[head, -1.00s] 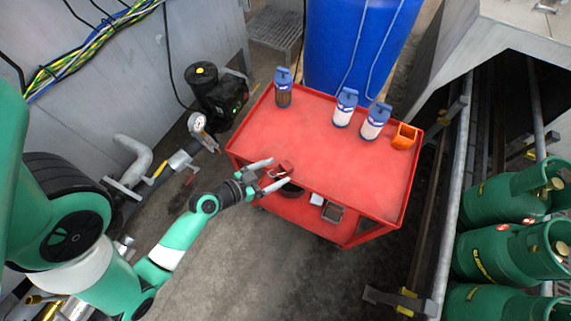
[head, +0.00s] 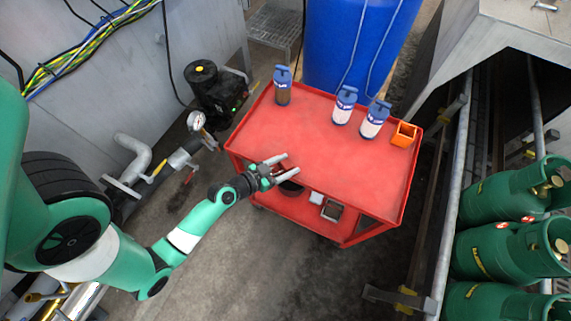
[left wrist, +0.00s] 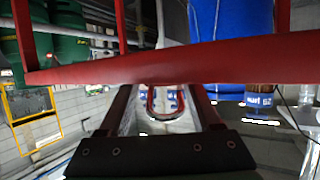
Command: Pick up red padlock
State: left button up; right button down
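My left gripper (head: 290,165) is at the near left edge of the red cart, with its two fingers apart over the edge. In the left wrist view the fingers (left wrist: 166,98) are also apart. A small red U-shaped loop (left wrist: 165,116), which looks like the padlock's shackle, shows between them. No contact between loop and fingers is clear. The rest of a padlock body cannot be made out, and in the head view the padlock is not distinct from the red cart. My right gripper is not in view.
The red cart (head: 325,140) carries several blue-capped bottles (head: 345,106) along its back and an orange holder (head: 404,135) at right. Dark and white items (head: 332,211) lie on its lower shelf. A red cart bar (left wrist: 160,62) crosses the wrist view. The tabletop's middle is clear.

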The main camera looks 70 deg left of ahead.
aim_at(282, 164)
pick_arm(q)
jog(key=shift+s+d+f, duration=0.1)
jog(key=shift+s+f, duration=0.05)
jog(key=shift+f, duration=0.35)
grip_shut()
jog(key=shift+r, duration=0.3)
jog(key=r+p, duration=0.2)
jog(key=a+r, duration=0.1)
jog(key=r, duration=0.1)
jog(key=shift+s+r+p, duration=0.1)
jog(key=shift+s+p, duration=0.25)
jog(key=shift+p, duration=0.05)
jog(key=s+r, duration=0.1)
jog(key=s+d+r+p, duration=0.1)
jog(key=r, duration=0.1)
jog(key=d+r+p, duration=0.1)
jog(key=shift+s+d+r, duration=0.2)
jog(key=shift+s+r, duration=0.05)
jog(key=shift+s, duration=0.15)
jog(key=s+d+r, duration=0.4)
jog(key=s+d, duration=0.1)
jog(key=s, duration=0.3)
jog(key=shift+s+d+r+b, duration=0.15)
jog(key=shift+r+b, duration=0.1)
jog(key=shift+b, duration=0.15)
